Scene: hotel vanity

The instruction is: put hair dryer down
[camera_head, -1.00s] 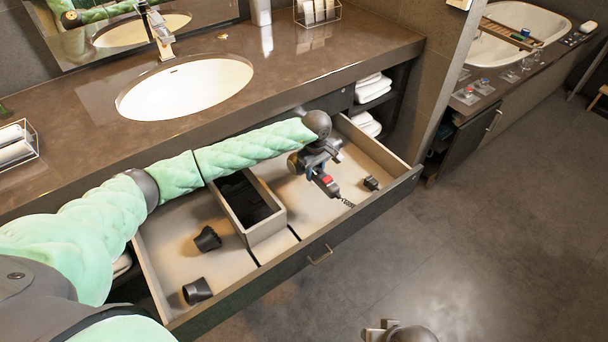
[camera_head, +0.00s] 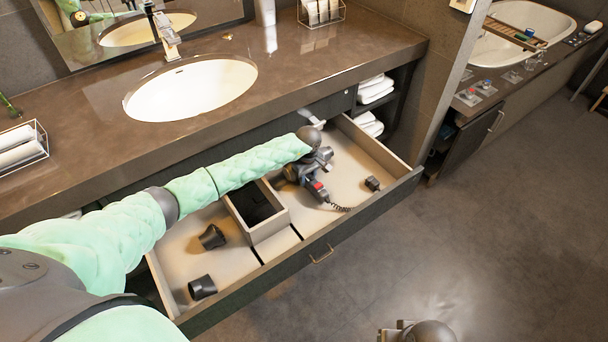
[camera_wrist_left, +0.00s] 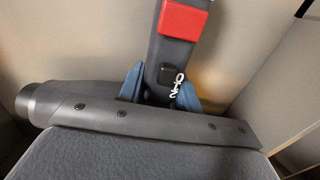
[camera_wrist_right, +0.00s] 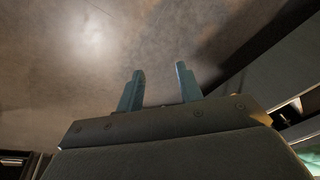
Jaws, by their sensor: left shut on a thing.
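A dark hair dryer (camera_head: 317,187) with a red part and a coiled cord is in the right compartment of the open drawer (camera_head: 160,280). My left gripper (camera_head: 312,172) is shut on its handle, low inside the drawer. In the left wrist view the fingers (camera_wrist_left: 160,85) close around the dark handle below a red block (camera_wrist_left: 183,19), and the barrel (camera_wrist_left: 32,104) shows at the left. I cannot tell whether the dryer touches the drawer floor. My right gripper (camera_wrist_right: 159,88) is open and empty over the floor.
Two black nozzles (camera_head: 212,237) (camera_head: 203,287) lie in the left compartment. A divider box (camera_head: 272,230) stands mid-drawer. A small black piece (camera_head: 373,183) lies at the right. The counter with the sink (camera_head: 190,88) overhangs behind the drawer.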

